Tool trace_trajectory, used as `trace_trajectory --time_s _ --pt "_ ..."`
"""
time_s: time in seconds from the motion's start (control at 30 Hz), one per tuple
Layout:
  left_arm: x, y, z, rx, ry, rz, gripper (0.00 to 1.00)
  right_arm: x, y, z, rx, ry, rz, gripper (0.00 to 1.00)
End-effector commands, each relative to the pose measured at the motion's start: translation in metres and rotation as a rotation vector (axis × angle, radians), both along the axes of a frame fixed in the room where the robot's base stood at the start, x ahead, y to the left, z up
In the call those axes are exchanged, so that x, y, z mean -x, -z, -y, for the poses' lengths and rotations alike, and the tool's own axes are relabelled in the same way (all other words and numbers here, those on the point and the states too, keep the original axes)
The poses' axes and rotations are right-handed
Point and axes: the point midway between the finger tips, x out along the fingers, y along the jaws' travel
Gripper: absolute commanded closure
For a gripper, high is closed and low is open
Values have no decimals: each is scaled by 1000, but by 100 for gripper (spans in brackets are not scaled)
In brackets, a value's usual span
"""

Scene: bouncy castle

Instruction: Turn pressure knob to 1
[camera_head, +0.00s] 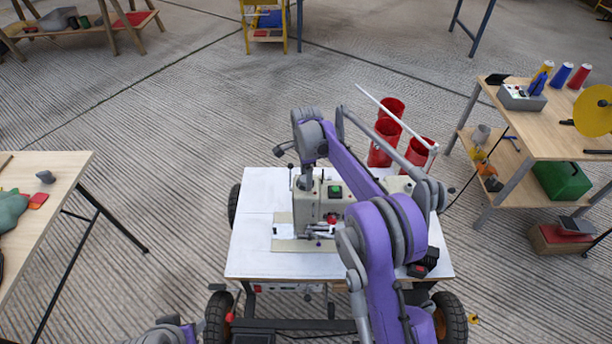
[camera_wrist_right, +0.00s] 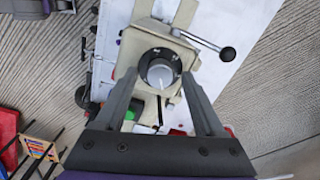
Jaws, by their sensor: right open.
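The pressure knob (camera_wrist_right: 160,73) shows in the right wrist view as a grey round cap on a black dial with small white marks. A pale pointer mark seems to lie on its lower side; the numbers are too small to read. It sits on the cream sewing machine (camera_head: 331,201), which stands on a white-topped table (camera_head: 254,222). My right gripper (camera_wrist_right: 158,80) is open, with its two dark fingers to the left and right of the knob; I cannot tell whether they touch it. In the head view, my right gripper (camera_head: 305,178) is at the machine's top, partly hidden. My left gripper is out of view.
A metal lever with a black ball (camera_wrist_right: 227,54) sticks out near the knob. Red cylinders (camera_head: 380,142) stand behind the machine. A wooden bench (camera_head: 545,135) is at the right, another table (camera_head: 62,170) at the left.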

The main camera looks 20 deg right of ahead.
Motion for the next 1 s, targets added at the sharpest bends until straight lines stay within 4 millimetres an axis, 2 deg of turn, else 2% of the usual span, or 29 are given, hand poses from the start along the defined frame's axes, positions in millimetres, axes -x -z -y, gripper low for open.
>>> trace_trajectory --time_s 0.1,0.4,0.5,0.77,1.0 --pt "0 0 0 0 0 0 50 0 0 0 0 0 0 31" --pt "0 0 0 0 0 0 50 0 0 0 0 0 0 85" --pt "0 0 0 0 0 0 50 0 0 0 0 0 0 100" --pt "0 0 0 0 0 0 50 0 -1 0 0 -11 0 100" --pt "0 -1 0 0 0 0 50 0 -1 0 0 -100 0 100"
